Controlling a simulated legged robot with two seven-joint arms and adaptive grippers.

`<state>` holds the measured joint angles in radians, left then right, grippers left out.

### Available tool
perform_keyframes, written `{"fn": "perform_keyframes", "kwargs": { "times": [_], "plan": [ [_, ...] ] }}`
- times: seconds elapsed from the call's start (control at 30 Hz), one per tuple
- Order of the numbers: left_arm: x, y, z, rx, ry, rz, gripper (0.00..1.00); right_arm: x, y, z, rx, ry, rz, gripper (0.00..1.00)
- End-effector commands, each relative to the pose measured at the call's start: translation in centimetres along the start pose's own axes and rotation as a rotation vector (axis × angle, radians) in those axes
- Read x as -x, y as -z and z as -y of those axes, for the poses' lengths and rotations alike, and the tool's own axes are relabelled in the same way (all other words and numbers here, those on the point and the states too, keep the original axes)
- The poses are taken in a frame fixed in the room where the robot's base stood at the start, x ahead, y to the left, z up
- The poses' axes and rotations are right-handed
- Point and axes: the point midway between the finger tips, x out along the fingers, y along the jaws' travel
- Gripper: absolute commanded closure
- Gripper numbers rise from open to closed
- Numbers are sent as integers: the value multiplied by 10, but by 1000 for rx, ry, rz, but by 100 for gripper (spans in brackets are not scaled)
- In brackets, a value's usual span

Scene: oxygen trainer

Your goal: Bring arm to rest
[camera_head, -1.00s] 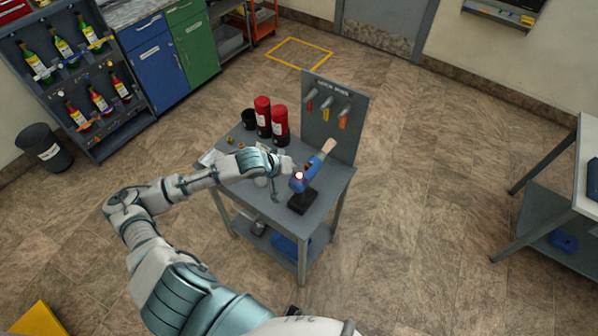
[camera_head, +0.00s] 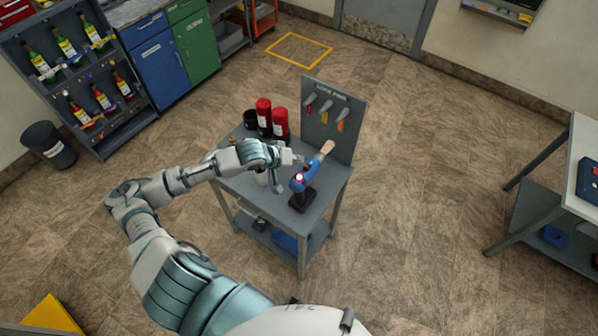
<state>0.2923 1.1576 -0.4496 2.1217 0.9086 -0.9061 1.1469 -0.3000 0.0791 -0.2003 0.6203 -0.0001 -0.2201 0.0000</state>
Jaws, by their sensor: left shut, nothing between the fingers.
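My left arm comes in from the left and reaches over the grey table (camera_head: 325,196). My left gripper (camera_head: 297,158) is shut and empty above the table, close to a blue device with a wooden-coloured top (camera_head: 311,172) on a black base (camera_head: 302,199). A red light glows on the device. I cannot tell whether the gripper touches it. Part of the tabletop is hidden behind my arm. My right gripper is not in view.
Two red cylinders (camera_head: 264,117) and a black cup (camera_head: 250,119) stand at the table's back left. An upright panel (camera_head: 336,117) with several coloured tags rises at the back. Another table (camera_head: 578,150) stands at the right. Floor between the tables is clear.

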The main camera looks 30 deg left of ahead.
Motion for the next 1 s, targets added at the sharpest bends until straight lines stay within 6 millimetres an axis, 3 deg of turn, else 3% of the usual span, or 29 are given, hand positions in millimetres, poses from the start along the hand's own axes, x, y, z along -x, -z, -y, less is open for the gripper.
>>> {"fn": "perform_keyframes", "kwargs": {
  "times": [0.47, 0.57, 0.67, 0.8, 0.9, 1.0],
  "plan": [
    [0, 0, 0, 0, 0, 1, 100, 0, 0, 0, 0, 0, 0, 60],
    [-3, -7, -2, -13, -1, 10, 100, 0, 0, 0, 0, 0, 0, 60],
    [-16, -40, -5, -85, -2, 43, 100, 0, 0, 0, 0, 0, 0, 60],
    [-36, -126, -13, -282, 6, 108, 100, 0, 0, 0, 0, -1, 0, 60],
    [-36, -181, -10, -405, 46, 141, 100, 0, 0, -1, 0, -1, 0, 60],
    [-28, -218, -1, -478, 100, 175, 100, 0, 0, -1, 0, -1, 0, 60]
  ]
}}
